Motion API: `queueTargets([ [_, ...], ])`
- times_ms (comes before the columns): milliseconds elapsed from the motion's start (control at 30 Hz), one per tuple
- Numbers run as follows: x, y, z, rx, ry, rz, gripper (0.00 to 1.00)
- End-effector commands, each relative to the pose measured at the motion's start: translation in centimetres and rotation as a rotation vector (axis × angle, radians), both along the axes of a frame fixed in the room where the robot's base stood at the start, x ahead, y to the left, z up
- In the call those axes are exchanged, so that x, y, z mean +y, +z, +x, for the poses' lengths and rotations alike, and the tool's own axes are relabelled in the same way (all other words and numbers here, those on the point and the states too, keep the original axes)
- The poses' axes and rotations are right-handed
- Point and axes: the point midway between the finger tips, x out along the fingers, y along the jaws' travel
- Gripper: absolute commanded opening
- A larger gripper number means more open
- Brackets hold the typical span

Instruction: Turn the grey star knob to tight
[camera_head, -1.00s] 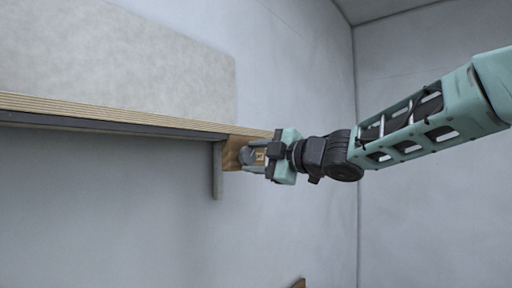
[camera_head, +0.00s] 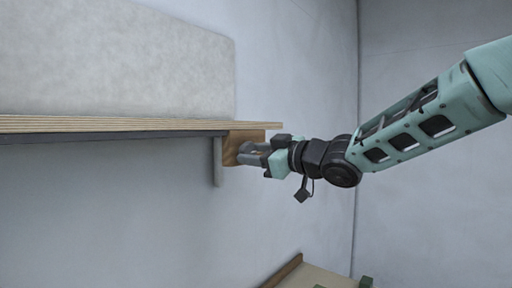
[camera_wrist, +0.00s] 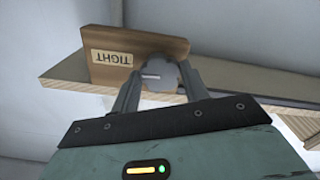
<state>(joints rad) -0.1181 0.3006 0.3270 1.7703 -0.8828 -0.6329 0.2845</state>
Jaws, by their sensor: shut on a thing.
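The grey star knob (camera_wrist: 160,72) sits on the face of a brown wooden block (camera_wrist: 150,43) in the wrist view. A small light bar shows on the knob, pointing left in that view. A label reading TIGHT (camera_wrist: 112,58), upside down there, is on the block to the left of the knob. My gripper (camera_wrist: 158,85) is shut on the knob, one finger on each side. In the head view my gripper (camera_head: 256,155) meets the block (camera_head: 231,146) under the shelf end. The knob is mostly hidden by the fingers there.
A plywood shelf (camera_head: 120,125) runs above the block, close over my gripper. A grey upright (camera_head: 217,162) stands beside the block. A wooden-edged surface (camera_head: 310,278) lies low at the bottom. The space below the shelf is clear.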

Motion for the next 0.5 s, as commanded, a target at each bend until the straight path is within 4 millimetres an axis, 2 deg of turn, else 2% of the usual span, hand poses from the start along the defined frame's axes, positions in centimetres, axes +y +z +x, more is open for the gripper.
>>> queueTargets([
  [500, 0.04, -0.07, -0.02, 0.07, 0.001, 0.054, 0.22],
])
